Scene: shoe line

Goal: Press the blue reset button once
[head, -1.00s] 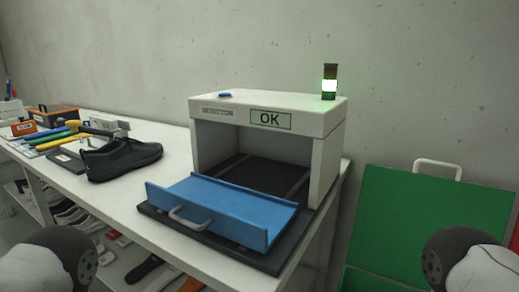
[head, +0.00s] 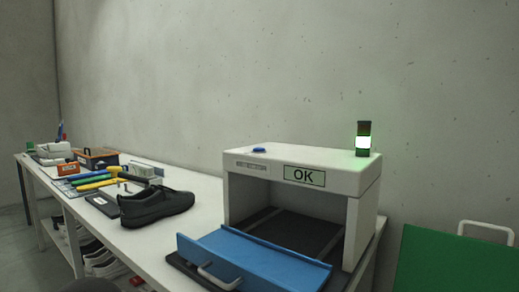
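The blue reset button (head: 260,150) sits on top of the white detector box (head: 270,168), near its front left edge. The box stands on the white table, and its front sign (head: 304,177) reads OK. The signal tower (head: 363,139) at the top right shows a lit band with a green glow. Neither of my grippers shows in the head view.
A blue tray (head: 250,262) with a handle lies at the box opening. A black shoe (head: 156,206) stands left of it on the table (head: 205,192). Yellow-handled tools (head: 97,181) and an orange-black box (head: 97,158) lie farther left. A green panel (head: 455,262) is at right.

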